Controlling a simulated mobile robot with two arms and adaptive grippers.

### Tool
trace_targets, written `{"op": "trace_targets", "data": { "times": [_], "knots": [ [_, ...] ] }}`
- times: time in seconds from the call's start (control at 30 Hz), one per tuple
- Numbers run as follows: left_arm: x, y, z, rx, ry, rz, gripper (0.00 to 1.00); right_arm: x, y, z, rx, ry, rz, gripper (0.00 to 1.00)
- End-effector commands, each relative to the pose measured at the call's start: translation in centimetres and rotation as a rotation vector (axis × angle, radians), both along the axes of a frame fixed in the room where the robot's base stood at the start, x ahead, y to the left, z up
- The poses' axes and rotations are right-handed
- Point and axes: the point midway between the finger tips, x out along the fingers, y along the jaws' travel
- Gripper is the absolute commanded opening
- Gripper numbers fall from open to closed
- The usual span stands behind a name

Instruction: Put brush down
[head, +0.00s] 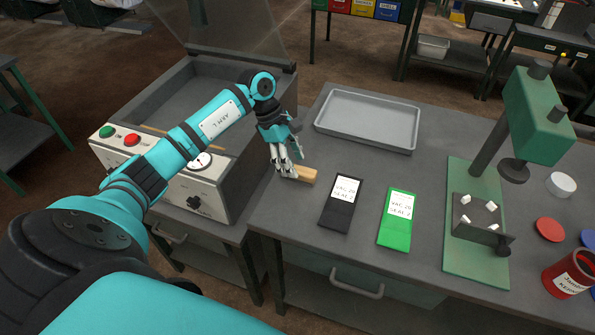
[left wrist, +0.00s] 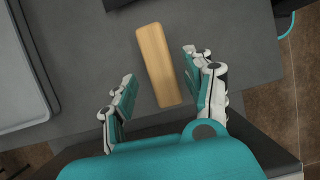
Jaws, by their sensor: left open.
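The brush shows as a light wooden block (head: 303,174), lying on the grey table near its left edge. In the left wrist view the wooden block (left wrist: 158,65) lies flat, and no bristles can be seen. My left gripper (head: 288,167) is at the block's left end and points down. In the left wrist view my left gripper (left wrist: 163,88) is open, with a finger on each side of the block's near end and gaps between fingers and wood. My right gripper is not in view.
A grey tray (head: 367,107) lies behind the block. A black pouch (head: 341,204) and a green pouch (head: 396,219) lie to its right. A green press (head: 475,225) stands further right. A machine with a raised clear lid (head: 229,37) stands left, under my arm.

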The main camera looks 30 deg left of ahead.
Motion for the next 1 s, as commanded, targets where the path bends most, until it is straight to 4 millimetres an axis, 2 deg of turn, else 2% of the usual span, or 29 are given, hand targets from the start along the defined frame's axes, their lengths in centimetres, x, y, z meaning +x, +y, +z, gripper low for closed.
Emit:
{"op": "trace_targets", "data": {
  "times": [0.2, 0.4, 0.57, 1.0],
  "knots": [
    [-0.2, 1.9, 4.5, 0.002, -0.005, 0.0, 0.53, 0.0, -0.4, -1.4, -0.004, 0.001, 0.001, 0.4],
    [-0.4, 2.8, 7.0, -0.001, -0.003, 0.0, 0.53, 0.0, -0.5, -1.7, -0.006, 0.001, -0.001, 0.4],
    [-0.5, 3.0, 7.7, -0.002, -0.002, -0.001, 0.53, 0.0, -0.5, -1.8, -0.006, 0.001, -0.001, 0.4],
    [-0.5, 3.0, 7.7, -0.003, -0.002, -0.001, 0.53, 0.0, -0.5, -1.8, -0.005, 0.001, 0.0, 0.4]
  ]
}}
